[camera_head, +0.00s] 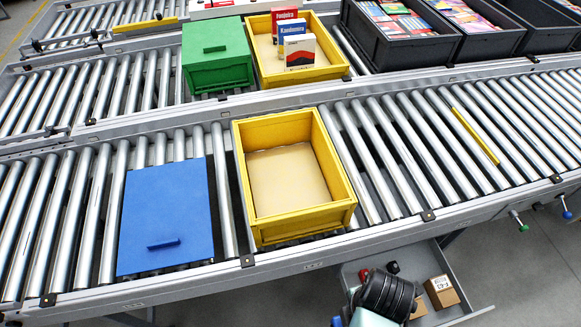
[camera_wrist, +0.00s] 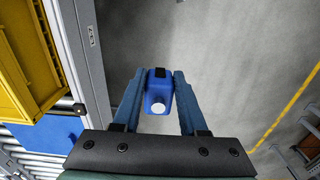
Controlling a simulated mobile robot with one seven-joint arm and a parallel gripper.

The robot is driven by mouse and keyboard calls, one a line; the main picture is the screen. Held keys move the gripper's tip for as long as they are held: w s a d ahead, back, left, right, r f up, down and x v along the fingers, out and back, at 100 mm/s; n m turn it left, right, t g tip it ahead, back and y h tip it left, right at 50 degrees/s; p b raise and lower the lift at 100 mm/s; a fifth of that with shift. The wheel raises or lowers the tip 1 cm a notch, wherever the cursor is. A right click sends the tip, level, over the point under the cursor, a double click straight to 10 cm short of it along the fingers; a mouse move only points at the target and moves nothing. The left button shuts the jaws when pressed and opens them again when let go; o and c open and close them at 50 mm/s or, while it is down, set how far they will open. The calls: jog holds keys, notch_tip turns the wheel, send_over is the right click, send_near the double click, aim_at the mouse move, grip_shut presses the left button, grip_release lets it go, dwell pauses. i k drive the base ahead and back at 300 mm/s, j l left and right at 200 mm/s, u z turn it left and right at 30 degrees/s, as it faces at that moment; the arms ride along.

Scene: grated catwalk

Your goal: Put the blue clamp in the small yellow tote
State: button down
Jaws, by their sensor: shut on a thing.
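My gripper (camera_wrist: 160,82) is shut on the blue clamp (camera_wrist: 158,98), a small blue piece with a black patch and a white round face, held between the two fingers in the wrist view. Grey floor lies behind it. The small yellow tote (camera_head: 300,226) stands on the near roller conveyor in the head view, upright and empty, with a tan bottom. A yellow tote edge (camera_wrist: 28,65) also shows at the left of the wrist view, to the side of my gripper. In the head view, dark and pale parts of my arm show at the bottom; the fingers and clamp cannot be made out there.
Behind are a green box (camera_head: 216,60), another yellow tote (camera_head: 268,70) holding several small boxes, and dark crates (camera_head: 395,52). An open drawer (camera_head: 470,312) below the near rail holds a cardboard box (camera_head: 441,291).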

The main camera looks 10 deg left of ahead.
aim_at(294, 205)
jog(key=i+j, duration=0.25)
jog(key=i, duration=0.15)
jog(key=i+j, duration=0.2)
jog(key=i, duration=0.25)
jog(key=i+j, duration=0.25)
jog(key=i, duration=0.15)
